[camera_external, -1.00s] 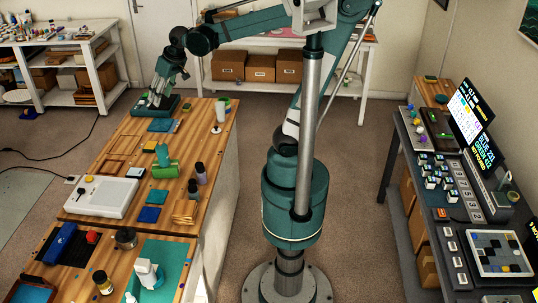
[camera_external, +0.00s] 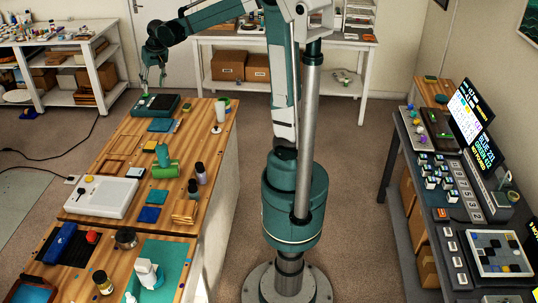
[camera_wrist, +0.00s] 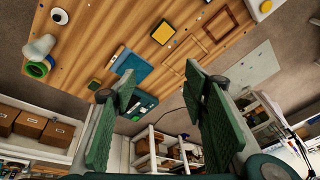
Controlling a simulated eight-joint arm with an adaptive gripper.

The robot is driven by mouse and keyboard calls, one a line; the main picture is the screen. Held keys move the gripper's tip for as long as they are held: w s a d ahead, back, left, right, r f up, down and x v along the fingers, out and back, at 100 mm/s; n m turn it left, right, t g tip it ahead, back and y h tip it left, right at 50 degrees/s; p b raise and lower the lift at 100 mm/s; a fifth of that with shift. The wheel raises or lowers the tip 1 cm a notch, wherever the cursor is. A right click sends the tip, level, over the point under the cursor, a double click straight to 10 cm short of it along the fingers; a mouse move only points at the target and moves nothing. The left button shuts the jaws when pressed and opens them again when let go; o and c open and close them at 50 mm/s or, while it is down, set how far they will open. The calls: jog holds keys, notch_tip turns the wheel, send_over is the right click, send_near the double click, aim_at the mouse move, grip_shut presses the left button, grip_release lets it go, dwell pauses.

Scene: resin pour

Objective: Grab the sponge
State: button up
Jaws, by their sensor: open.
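A small yellow-and-dark block that looks like the sponge (camera_external: 187,107) lies near the far end of the wooden table. In the wrist view it shows left of centre (camera_wrist: 95,84), lying flat. My gripper (camera_external: 150,88) is above the far left end of the table, apart from the block and to its left. In the wrist view my gripper (camera_wrist: 165,88) has its two green fingers spread wide, with nothing between them. The block is outside the gap between the fingers.
A dark teal device (camera_external: 155,106) sits at the table's far edge, below my gripper. A blue sheet (camera_wrist: 132,68), a pale cup (camera_external: 219,114) and a green tape roll (camera_wrist: 36,69) are near the block. A second yellow-and-dark block (camera_wrist: 60,16) lies farther along the table.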

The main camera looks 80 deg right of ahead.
jog(key=w+d+f+m+g, duration=0.1)
jog(key=w+d+f, duration=0.15)
jog(key=d, duration=0.35)
jog(key=w+d+f+m, duration=0.1)
jog(key=d+f, duration=0.3)
jog(key=d, duration=0.2)
jog(key=m+g+y+b, duration=0.1)
jog(key=m+g+b, duration=0.15)
jog(key=m, duration=0.45)
send_over(187, 105)
jog(key=shift+t, duration=0.25)
jog(key=f, duration=2.3)
jog(key=shift+a+b, duration=0.3)
jog(key=shift+b, duration=0.05)
jog(key=shift+d+f, duration=0.15)
jog(key=shift+f, duration=0.1)
jog(key=shift+f, duration=0.1)
jog(key=shift+f, duration=1.2)
jog(key=shift+f, duration=0.1)
jog(key=shift+f, duration=2.5)
